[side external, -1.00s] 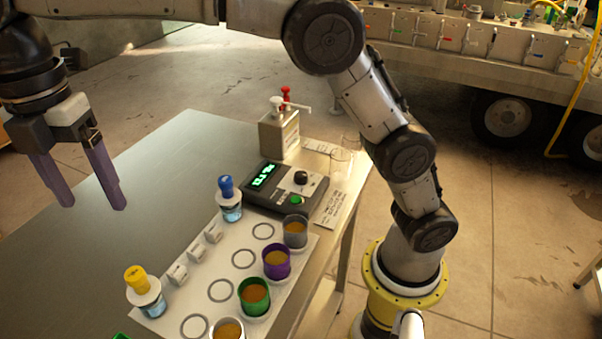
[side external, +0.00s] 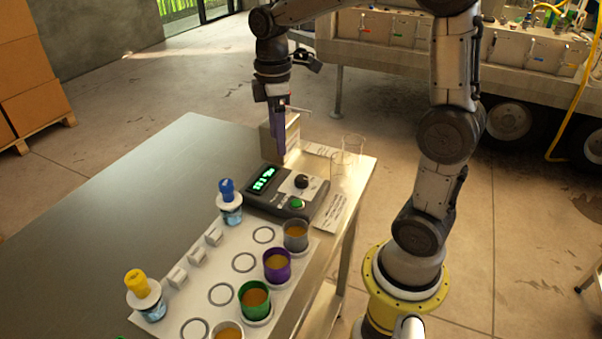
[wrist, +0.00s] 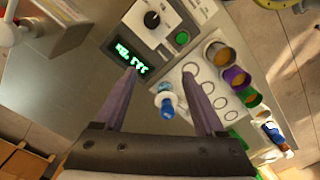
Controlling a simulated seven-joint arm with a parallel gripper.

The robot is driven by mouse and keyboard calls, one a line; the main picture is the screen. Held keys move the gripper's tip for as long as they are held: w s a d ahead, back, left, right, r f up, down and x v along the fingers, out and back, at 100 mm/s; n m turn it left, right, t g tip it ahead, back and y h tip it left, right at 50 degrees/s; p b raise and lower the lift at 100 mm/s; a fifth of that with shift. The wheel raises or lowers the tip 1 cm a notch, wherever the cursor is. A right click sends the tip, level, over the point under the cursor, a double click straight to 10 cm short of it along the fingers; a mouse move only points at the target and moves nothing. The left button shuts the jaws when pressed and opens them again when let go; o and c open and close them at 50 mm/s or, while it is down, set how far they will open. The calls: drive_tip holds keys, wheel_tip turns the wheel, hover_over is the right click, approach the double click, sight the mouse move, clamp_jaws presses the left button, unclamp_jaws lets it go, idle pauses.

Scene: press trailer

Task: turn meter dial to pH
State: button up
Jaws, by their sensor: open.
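The meter (side external: 287,191) is a dark box with a lit green display (side external: 263,179), a black round dial (side external: 301,181) and a green button (side external: 296,203). In the wrist view the dial (wrist: 152,19) shows at the top with a pale pointer mark; the lettering around it is too small to read. The fingers are apart from the dial.
A white rack (side external: 205,286) with several colored cups, a blue-capped bottle (side external: 230,205) and a yellow-capped bottle (side external: 143,292) lies in front. The table's left side (side external: 130,190) is clear.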

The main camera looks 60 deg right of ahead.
drive_tip(key=m, duration=0.2)
hover_over(301, 178)
wheel_tip(301, 178, down, 13)
drive_tip(key=shift+d, duration=0.1)
drive_tip(key=shift+c, duration=0.2)
clamp_jaws()
idle(0.4)
